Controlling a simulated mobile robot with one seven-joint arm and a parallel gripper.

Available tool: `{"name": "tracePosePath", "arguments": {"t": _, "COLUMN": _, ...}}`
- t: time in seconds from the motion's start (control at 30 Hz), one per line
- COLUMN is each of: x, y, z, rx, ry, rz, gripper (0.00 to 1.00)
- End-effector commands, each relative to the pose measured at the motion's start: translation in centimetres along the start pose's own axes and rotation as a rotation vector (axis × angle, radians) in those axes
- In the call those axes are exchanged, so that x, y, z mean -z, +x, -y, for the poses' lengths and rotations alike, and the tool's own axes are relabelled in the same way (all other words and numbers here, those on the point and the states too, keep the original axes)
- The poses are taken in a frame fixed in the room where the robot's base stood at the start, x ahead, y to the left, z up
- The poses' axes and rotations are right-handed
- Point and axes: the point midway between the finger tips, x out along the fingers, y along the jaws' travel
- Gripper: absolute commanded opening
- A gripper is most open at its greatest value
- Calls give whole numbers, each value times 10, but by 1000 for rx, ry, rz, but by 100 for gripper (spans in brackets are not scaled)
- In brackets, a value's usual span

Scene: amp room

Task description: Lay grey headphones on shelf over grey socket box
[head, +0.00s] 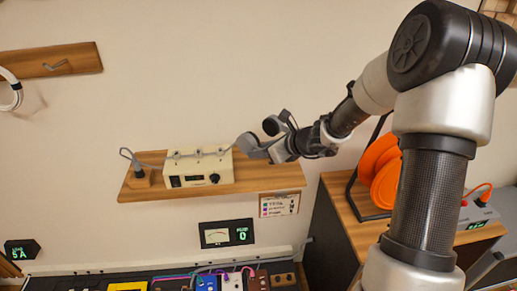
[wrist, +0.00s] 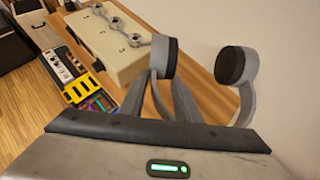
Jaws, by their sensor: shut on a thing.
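The grey headphones (head: 272,126) with dark ear pads are at my gripper (head: 268,150), at the right part of a wooden shelf (head: 290,178) on the wall. In the wrist view the two ear cups of the headphones (wrist: 236,66) stick up beyond my gripper (wrist: 165,95), which is shut on their grey frame. The fingers partly hide the frame. I cannot tell whether the headphones touch the shelf. A cream box (head: 198,168) with a knob, a display and several sockets on top stands on this shelf, left of my gripper; it also shows in the wrist view (wrist: 115,45).
A grey-white box (head: 478,218) with a red cable stands on a wooden cabinet (head: 345,208) at right, beside an orange reel (head: 380,165). A second shelf (head: 50,60) hangs upper left. A meter panel (head: 226,233) and a cluttered bench with coloured devices (head: 207,283) lie below.

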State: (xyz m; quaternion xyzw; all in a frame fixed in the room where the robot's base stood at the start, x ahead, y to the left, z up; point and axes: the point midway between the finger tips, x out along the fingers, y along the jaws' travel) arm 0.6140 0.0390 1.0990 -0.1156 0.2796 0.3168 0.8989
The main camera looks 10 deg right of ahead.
Motion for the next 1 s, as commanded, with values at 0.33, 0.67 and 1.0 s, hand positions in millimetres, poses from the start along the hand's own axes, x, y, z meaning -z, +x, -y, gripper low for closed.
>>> {"name": "tracePosePath", "arguments": {"t": 0.33, "x": 28, "y": 20, "z": -1, "rx": 0, "ry": 1, "rz": 0, "gripper": 1}}
{"name": "tracePosePath", "arguments": {"t": 0.67, "x": 53, "y": 38, "z": -2, "rx": 0, "ry": -1, "rz": 0, "gripper": 1}}
{"name": "tracePosePath", "arguments": {"t": 1.0, "x": 60, "y": 43, "z": -2, "rx": 0, "ry": -1, "rz": 1, "gripper": 1}}
